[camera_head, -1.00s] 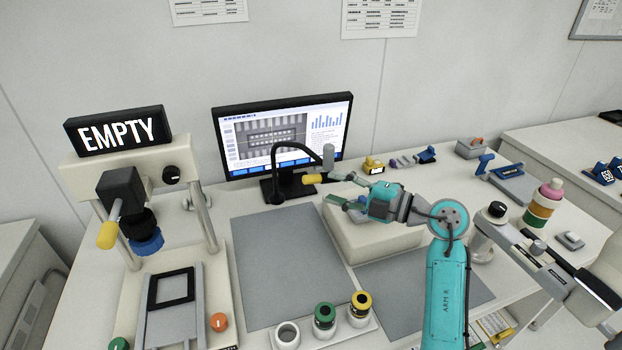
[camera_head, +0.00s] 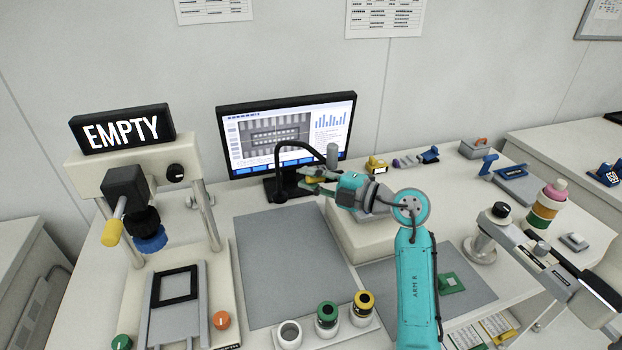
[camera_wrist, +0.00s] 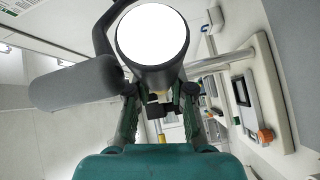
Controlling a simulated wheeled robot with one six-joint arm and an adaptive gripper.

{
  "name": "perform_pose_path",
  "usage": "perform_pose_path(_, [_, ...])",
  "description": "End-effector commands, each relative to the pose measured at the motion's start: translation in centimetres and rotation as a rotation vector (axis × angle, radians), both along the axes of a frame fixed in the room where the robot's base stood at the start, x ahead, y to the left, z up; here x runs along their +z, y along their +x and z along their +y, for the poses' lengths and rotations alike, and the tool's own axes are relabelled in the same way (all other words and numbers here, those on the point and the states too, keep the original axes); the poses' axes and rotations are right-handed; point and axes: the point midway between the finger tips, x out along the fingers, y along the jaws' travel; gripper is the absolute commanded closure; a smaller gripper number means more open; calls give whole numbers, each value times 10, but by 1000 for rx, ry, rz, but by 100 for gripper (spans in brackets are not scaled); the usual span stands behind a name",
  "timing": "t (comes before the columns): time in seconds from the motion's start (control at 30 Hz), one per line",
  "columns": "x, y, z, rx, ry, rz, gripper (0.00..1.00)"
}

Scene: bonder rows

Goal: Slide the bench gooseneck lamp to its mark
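The bench gooseneck lamp (camera_head: 279,165) stands by the monitor, its thin black neck arching right to a grey head (camera_head: 332,156). A yellow grip piece (camera_head: 316,180) sits low beside the neck. My gripper (camera_head: 306,181) has reached in at this piece, below the lamp head, with its fingers on either side of it. In the wrist view the lamp's bright white face (camera_wrist: 153,34) and grey cylinder fill the top, and my two fingers (camera_wrist: 160,112) stand apart. Contact with the grip cannot be made out. I cannot pick out the lamp's mark.
The monitor (camera_head: 228,150) stands close behind the lamp. A pale raised block (camera_head: 350,243) lies under my arm. A grey mat (camera_head: 285,275) leaves free room in front of the lamp. The "EMPTY" machine (camera_head: 112,162) stands left, and a rack with several small jars (camera_head: 327,318) at the front.

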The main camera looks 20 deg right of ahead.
Motion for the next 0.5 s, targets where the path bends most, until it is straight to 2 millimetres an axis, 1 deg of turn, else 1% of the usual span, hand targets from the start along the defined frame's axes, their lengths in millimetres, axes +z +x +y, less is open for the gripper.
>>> perform_pose_path(0.03, [0,0,0,0,0,0,98])
perform_pose_path(0.07, [0,0,0,0,0,0,100])
perform_pose_path(0.27, [1,0,0,1,35,3,100])
perform_pose_path(0.5, [13,0,-4,1,274,26,100])
